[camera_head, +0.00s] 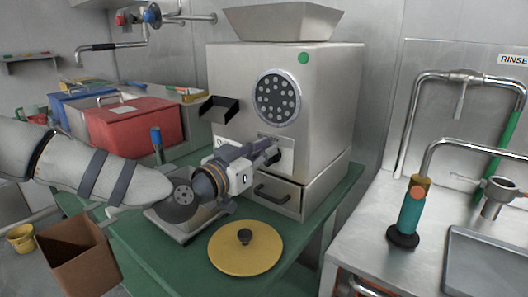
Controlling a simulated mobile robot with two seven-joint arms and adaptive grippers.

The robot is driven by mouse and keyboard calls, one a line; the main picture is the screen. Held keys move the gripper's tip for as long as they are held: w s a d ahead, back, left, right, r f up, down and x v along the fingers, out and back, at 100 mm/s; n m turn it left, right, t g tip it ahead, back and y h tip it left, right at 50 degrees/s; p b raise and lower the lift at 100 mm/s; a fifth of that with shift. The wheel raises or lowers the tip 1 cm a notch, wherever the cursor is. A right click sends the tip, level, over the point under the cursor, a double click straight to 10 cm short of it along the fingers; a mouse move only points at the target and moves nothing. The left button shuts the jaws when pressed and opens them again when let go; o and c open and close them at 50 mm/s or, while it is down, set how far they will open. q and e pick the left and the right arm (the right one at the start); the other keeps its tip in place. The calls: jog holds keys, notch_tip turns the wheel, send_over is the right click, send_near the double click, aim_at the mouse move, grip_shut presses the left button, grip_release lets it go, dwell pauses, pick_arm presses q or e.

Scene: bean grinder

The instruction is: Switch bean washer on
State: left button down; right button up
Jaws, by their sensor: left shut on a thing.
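The bean machine (325,100) is a large grey metal box on the green table, with a hopper (285,22) on top and a round perforated disc (277,99) on its front. A small light control panel (285,163) sits below the disc. My left gripper (272,155) reaches in from the left with its fingertips at this panel. It is shut on a dark switch knob there, which the fingers largely hide. I cannot tell which position the switch is in. A green round mark (303,58) shows at the upper front. My right gripper is out of view.
A drawer with a dark handle (272,193) is below the panel. A yellow lid (245,249) lies in front. A red box (135,124) stands at the left. A steel counter (375,225) with taps is at the right.

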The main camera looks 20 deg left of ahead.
pick_arm(q)
jog(key=shift+n, duration=0.3)
jog(key=n, duration=0.6)
jog(key=a+f+n, duration=0.1)
jog(key=n, duration=0.2)
jog(key=shift+w+a, duration=0.1)
jog(key=shift+w, duration=0.1)
dwell(0.4)
jog(key=c, duration=1.7)
grip_release()
jog(key=shift+r, duration=0.1)
jog(key=shift+s+a, duration=0.1)
